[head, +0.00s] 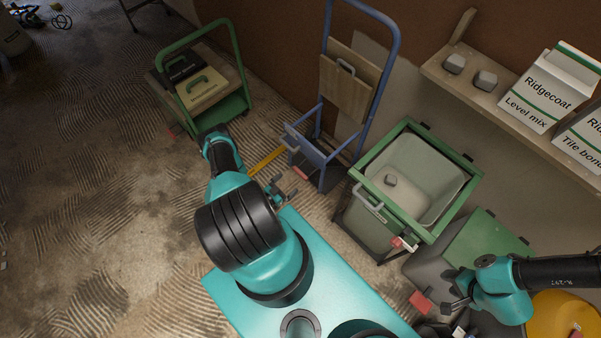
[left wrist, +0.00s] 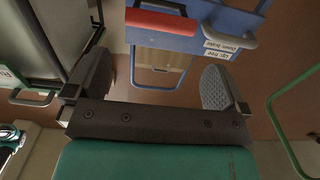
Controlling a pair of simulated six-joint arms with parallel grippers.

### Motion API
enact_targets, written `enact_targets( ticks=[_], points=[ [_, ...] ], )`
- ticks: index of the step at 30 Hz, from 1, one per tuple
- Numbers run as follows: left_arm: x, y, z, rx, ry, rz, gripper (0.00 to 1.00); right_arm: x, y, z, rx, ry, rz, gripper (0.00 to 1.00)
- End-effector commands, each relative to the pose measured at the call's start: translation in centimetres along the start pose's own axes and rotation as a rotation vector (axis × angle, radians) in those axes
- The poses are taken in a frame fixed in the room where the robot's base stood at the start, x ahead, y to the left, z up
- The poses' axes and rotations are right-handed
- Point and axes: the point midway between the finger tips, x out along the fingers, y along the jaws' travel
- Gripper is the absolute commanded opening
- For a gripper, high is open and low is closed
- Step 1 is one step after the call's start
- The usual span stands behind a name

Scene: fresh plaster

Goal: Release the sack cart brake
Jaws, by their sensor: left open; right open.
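The blue sack cart (head: 392,50) stands by the wall in the head view, holding a wooden board (head: 345,85). Low on its front is a red-ended lever (head: 300,173); in the left wrist view the red bar (left wrist: 160,22) lies across the blue panel (left wrist: 185,45), beyond the fingers. A label (left wrist: 217,50) beside it, upside down, mentions up for free and down for brake. I cannot tell the lever's position. My left gripper (head: 283,190) is open and empty, just short of the lever, apart from it. My right gripper (head: 452,304) is open at lower right, away from the cart.
A green cart (head: 240,60) with cases stands left of the sack cart. A green-rimmed bin (head: 462,190) stands close on its right. A shelf (head: 500,112) with Ridgecoat boxes (head: 545,90) runs along the wall. The ridged floor at left (head: 120,210) is clear.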

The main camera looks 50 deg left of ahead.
Motion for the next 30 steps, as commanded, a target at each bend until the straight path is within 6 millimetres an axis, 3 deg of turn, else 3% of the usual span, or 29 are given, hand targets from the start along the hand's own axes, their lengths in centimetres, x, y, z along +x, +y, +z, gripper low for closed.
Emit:
enact_targets(
  ticks=[18,30],
  points=[
    [8.3,0.1,0.0,0.001,0.001,0.002,1.00,0.0,0.0,0.0,0.000,0.000,0.000,0.43],
    [9.1,0.0,0.0,-0.001,0.000,0.000,1.00,0.0,0.0,0.0,0.000,0.000,0.000,0.43]
  ],
)
